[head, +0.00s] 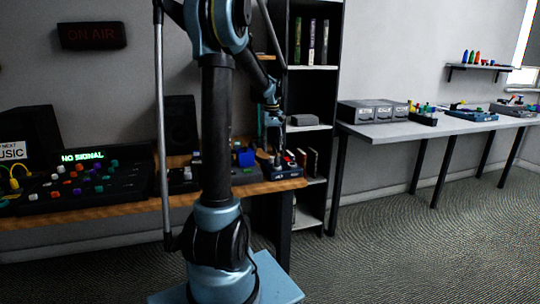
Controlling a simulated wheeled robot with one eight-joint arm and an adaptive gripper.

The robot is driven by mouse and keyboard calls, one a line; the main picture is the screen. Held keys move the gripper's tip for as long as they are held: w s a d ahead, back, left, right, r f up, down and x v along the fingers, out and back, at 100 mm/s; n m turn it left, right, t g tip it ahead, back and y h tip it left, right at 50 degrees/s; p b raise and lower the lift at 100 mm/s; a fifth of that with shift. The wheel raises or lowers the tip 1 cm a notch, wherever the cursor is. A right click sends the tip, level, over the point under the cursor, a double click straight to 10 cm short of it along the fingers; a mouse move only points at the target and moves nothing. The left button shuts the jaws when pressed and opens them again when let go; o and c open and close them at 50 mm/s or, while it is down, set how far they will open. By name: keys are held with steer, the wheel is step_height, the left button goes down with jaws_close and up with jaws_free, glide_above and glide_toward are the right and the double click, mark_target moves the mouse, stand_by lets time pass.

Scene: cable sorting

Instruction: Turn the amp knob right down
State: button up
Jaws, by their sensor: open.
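The head view shows a small dark box (284,174) with coloured parts on top, at the right end of the wooden desk. It may be the amp, but I cannot make out which part is its knob. My gripper (274,155) points down just above or at this box, with its fingers apart. The fingers are small and dark here, and I cannot tell whether they touch anything. A blue item (244,157) stands just left of the gripper. My own arm column hides part of the desk.
A mixer with coloured knobs (80,188) and a "NO SIGNAL" display (82,156) fill the desk's left side. A black speaker (182,125) stands behind. A black shelf (325,95) rises behind the gripper. A grey table (385,131) with boxes stands right. Carpet is open at front right.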

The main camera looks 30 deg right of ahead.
step_height(320, 180, up, 6)
steer(key=shift+r, duration=0.15)
steer(key=shift+w, duration=0.1)
stand_by(0.4)
steer(key=shift+a, duration=0.1)
